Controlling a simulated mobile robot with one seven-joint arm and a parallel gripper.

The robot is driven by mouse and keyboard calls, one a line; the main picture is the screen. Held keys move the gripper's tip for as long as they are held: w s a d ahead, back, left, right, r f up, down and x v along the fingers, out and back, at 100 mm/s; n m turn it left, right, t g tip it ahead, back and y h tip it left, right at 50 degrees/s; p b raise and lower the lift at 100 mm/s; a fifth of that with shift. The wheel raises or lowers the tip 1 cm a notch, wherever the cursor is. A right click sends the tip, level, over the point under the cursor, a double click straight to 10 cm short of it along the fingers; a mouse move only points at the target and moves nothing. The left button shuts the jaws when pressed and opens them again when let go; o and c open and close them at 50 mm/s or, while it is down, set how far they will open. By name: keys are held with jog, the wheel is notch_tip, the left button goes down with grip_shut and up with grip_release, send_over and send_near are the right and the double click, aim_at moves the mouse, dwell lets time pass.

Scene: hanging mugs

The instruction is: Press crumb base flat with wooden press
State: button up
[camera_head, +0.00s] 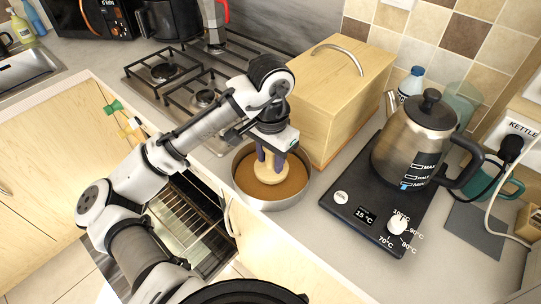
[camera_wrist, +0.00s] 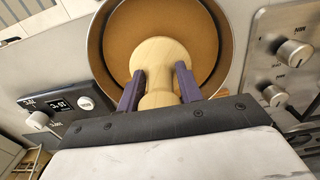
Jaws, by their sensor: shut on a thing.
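A round metal pan (camera_head: 284,204) sits on the counter, in front of a wooden box. The brown crumb base (camera_head: 294,186) fills its bottom and looks fairly even where it shows. The pan's rim (camera_wrist: 96,45) and the crumb base (camera_wrist: 205,36) also fill the top of the wrist view. The pale wooden press (camera_head: 268,174) stands upright inside the pan. My gripper (camera_head: 269,160) is above the pan, its purple fingers shut on the press (camera_wrist: 158,60). Whether the press touches the crumb base is hard to tell. The crumb under the press is hidden.
A wooden bread box (camera_head: 333,92) stands close behind the pan. A kettle (camera_head: 412,140) on a black base (camera_head: 372,208) is to the right. A gas hob (camera_head: 180,75) lies to the left, with an open oven (camera_head: 190,225) below.

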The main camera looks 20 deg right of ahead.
jog(key=shift+r+p, duration=1.15)
jog(key=shift+r, duration=0.45)
jog(key=shift+r+b, duration=0.3)
jog(key=shift+r, duration=0.6)
jog(key=shift+r, duration=0.1)
jog(key=shift+r, duration=2.4)
